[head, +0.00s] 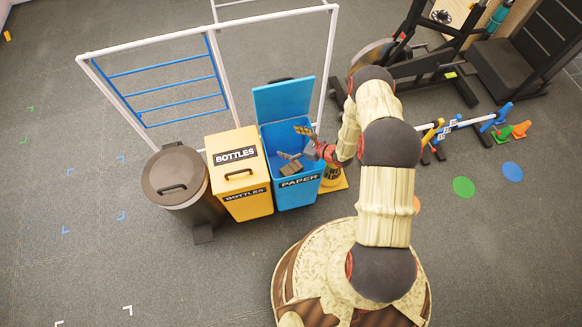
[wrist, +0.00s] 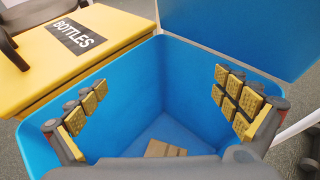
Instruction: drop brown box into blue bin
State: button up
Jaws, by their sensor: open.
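The blue bin (head: 299,193), labelled PAPER, stands with its lid raised at the back. Its blue inside fills the middle of the wrist view (wrist: 135,100). My gripper (head: 296,144) is over the bin's mouth with its fingers wide apart. In the wrist view the two padded fingers (wrist: 165,95) stand at the left and right with nothing between their pads.
A yellow BOTTLES bin (head: 238,172) stands directly left of the blue bin, with a dark round trash can (head: 176,178) beyond it. A white frame with blue bars (head: 165,87) stands behind. Exercise gear (head: 420,60) is at the back right. Grey floor at the left is clear.

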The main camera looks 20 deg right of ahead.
jog(key=shift+d, duration=0.1)
jog(key=v, duration=1.2)
